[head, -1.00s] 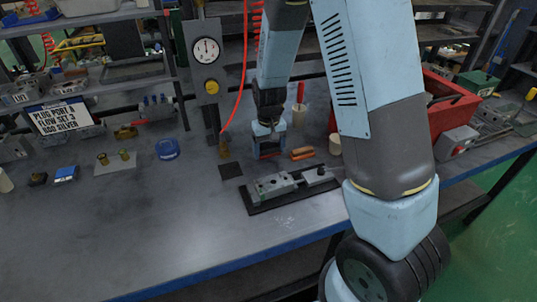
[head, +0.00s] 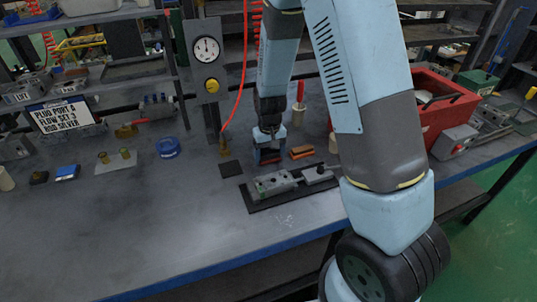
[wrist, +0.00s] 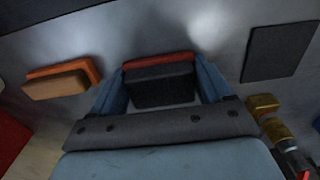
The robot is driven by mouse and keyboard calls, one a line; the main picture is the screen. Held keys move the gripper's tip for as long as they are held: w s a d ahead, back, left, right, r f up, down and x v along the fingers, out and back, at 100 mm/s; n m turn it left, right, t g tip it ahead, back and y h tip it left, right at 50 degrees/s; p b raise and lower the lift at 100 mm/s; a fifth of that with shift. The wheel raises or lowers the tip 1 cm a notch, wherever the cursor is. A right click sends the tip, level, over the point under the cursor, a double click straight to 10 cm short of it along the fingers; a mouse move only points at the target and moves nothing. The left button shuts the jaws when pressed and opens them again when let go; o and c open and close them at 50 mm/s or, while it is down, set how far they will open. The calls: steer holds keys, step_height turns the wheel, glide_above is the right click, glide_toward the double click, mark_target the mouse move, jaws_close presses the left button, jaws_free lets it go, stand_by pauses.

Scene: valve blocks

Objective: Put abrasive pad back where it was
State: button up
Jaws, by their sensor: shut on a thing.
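My gripper (wrist: 163,92) is shut on a dark block with a red layer along one side, which looks like the abrasive pad (wrist: 160,88). The pad sits between the two blue fingers in the wrist view. In the head view my gripper (head: 268,155) is low over the bench, behind the valve block fixture, and the pad is mostly hidden by the fingers. I cannot tell whether the pad touches the bench top. A similar orange and tan pad (wrist: 58,82) lies beside it and also shows in the head view (head: 301,152).
A dark square mat (head: 231,168) lies left of my gripper. The valve block (head: 275,184) on its black base stands in front. A red bin (head: 440,105) is at right, and a brass fitting (head: 224,146) stands at left.

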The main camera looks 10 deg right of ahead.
mark_target(268, 152)
steer(key=o, duration=1.2)
steer(key=shift+s+f, duration=0.25)
steer(key=shift+s, duration=0.05)
step_height(268, 152, up, 14)
steer(key=f, duration=0.1)
steer(key=s+d+r+t, duration=0.1)
steer(key=s+d+r, duration=0.2)
steer(key=r, duration=0.2)
steer(key=s+d+r+m+t+y, duration=0.1)
steer(key=s+d+r, duration=0.15)
steer(key=r, duration=0.25)
steer(key=s+d+r, duration=0.2)
steer(key=s+r, duration=0.1)
steer(key=r, duration=0.3)
steer(key=shift+s+d+r+m+t+h, duration=0.2)
steer(key=shift+s+d+r+t, duration=0.55)
steer(key=shift+s, duration=1.55)
steer(key=shift+s+d+r+m+t+h, duration=0.3)
steer(key=shift+s+d+r, duration=0.75)
steer(key=shift+s, duration=1.2)
steer(key=shift+s+d+r+m+t, duration=0.1)
steer(key=shift+s+d+r+t, duration=0.85)
steer(key=shift+s, duration=1.35)
steer(key=shift+a+r+g, duration=0.25)
steer(key=shift+a+g, duration=0.05)
steer(key=shift+a, duration=0.05)
